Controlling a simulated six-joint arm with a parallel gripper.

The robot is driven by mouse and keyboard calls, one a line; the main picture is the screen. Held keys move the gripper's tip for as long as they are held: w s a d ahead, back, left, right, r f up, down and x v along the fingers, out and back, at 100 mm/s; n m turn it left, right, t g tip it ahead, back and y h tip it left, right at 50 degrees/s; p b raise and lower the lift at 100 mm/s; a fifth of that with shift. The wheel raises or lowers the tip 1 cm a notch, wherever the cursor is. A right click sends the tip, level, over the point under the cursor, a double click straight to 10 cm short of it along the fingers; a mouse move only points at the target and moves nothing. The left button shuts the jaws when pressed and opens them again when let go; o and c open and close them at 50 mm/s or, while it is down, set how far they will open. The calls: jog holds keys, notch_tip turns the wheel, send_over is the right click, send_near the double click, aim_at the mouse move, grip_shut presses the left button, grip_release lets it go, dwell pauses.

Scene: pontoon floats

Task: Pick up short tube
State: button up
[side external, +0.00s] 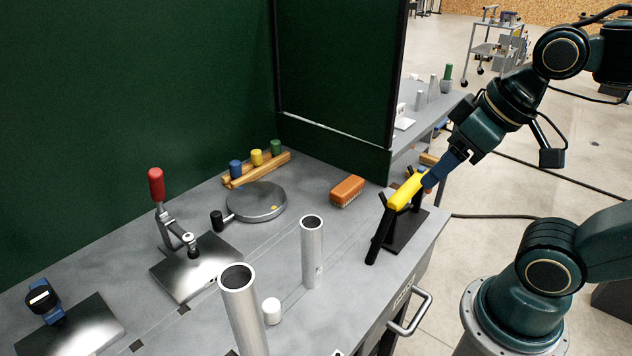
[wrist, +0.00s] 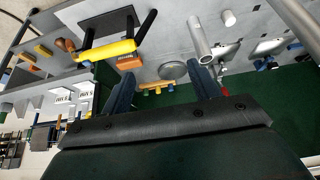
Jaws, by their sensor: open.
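Two grey metal tubes stand upright on the grey bench. The farther tube (side external: 312,255) looks shorter, though the nearer tube (side external: 245,315) is cut off by the bottom edge of the side view. The farther one appears to be the tube at the upper middle of the wrist view (wrist: 200,42); part of another tube (wrist: 302,28) shows at the right edge. My gripper (side external: 432,182) is at the right side of the bench, high and well away from both tubes. In the wrist view, its blue fingers (wrist: 160,75) are apart with nothing between them.
A black stand (side external: 408,235) holding a yellow-handled tool (side external: 406,192) is close to my gripper in the side view.

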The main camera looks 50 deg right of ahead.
jog(key=n+g+y, duration=0.2)
jog(key=n+y, duration=0.1)
jog(key=n, duration=0.5)
send_near(318, 222)
jog(key=shift+w+f, duration=0.1)
jog(key=shift+w, duration=0.05)
jog(key=x, duration=0.8)
jog(key=shift+a+f, duration=0.1)
jog(key=shift+f, duration=0.15)
jog(key=shift+a+f, duration=0.1)
jog(key=shift+f, duration=0.05)
